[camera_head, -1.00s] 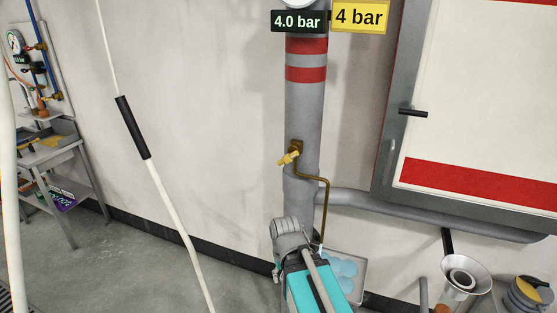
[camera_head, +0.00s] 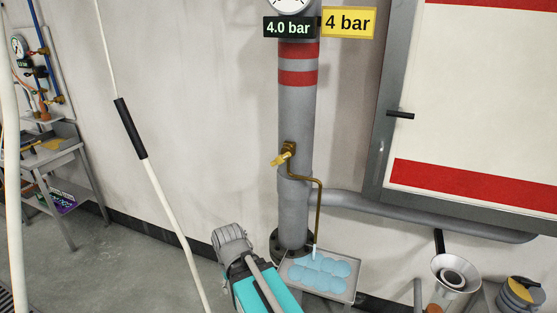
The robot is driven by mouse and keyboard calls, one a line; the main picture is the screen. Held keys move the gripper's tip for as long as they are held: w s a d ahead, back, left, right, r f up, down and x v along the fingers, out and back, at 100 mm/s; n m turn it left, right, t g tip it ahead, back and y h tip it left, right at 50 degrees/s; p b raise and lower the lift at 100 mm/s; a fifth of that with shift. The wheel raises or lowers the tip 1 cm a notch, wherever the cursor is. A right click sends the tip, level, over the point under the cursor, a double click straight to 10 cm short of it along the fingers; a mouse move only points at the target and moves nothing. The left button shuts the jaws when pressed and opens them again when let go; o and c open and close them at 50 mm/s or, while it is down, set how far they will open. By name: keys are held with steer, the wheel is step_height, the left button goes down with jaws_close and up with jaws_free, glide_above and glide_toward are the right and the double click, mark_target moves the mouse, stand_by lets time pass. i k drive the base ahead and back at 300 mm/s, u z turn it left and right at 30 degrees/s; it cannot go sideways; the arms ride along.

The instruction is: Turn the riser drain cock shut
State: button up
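The riser (camera_head: 296,120) is an upright grey pipe with two red bands against the wall. Its drain cock (camera_head: 289,148) is a small brass fitting on the riser, with a yellow lever (camera_head: 280,159) sticking out to the lower left. A thin brass drain pipe (camera_head: 320,210) runs from the cock down to a tray (camera_head: 352,290) on the floor. A pale stream shows at the pipe's end, and pale blue water lies in the tray. My teal and grey arm is at the bottom, left of the tray and well below the cock. No gripper fingers show.
A display (camera_head: 289,27) reads 4.0 bar beside a yellow 4 bar sign (camera_head: 348,22). A grey pipe (camera_head: 420,217) runs right below a red and white cabinet (camera_head: 460,100). A funnel (camera_head: 455,273) stands lower right. A white pole (camera_head: 170,210) stands left of the riser.

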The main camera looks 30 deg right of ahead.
mark_target(280, 160)
steer(key=z, duration=0.05)
steer(key=k, duration=1.1)
steer(key=z, duration=0.5)
steer(key=i, duration=1)
steer(key=u, duration=0.05)
